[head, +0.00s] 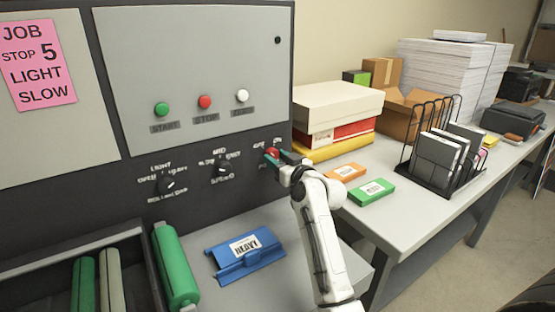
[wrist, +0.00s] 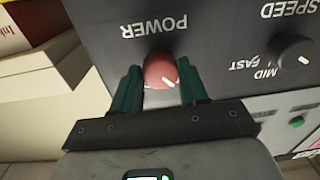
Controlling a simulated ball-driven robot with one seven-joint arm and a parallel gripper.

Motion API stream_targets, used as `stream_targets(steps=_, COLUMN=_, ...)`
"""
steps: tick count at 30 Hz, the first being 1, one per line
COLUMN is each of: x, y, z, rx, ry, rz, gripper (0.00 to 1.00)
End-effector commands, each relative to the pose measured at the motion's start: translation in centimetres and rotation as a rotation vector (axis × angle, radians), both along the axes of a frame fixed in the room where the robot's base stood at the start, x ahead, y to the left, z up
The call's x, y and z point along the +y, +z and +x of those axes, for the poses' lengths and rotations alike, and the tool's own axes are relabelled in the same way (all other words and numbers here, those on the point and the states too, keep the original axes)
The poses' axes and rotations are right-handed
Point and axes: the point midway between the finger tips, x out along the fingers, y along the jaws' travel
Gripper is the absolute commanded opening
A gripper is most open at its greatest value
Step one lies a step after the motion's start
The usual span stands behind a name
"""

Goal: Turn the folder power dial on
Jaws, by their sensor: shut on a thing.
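The power dial is a red round knob (head: 271,153) on the dark lower panel, at the right end of the dial row. It also shows in the wrist view (wrist: 160,68), under the upside-down word POWER. A short white mark on it points down and slightly right in the wrist view. My gripper (head: 281,158) is at the panel, its green fingers (wrist: 161,88) on either side of the knob and shut on it. The small labels around the knob are partly covered and too blurred to read surely.
The speed dial (head: 221,169) and another black dial (head: 167,185) sit left of the knob. Stacked boxes (head: 336,110) stand close on the right. A blue HEAVY piece (head: 245,255) and green roller (head: 174,265) lie below the panel.

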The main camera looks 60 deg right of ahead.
Motion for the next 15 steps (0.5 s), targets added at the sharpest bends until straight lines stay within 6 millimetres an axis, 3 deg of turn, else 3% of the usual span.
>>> stream_targets(steps=15, x=0.13, y=0.13, z=0.12, rx=-0.243, ry=0.002, rz=0.399, gripper=0.13)
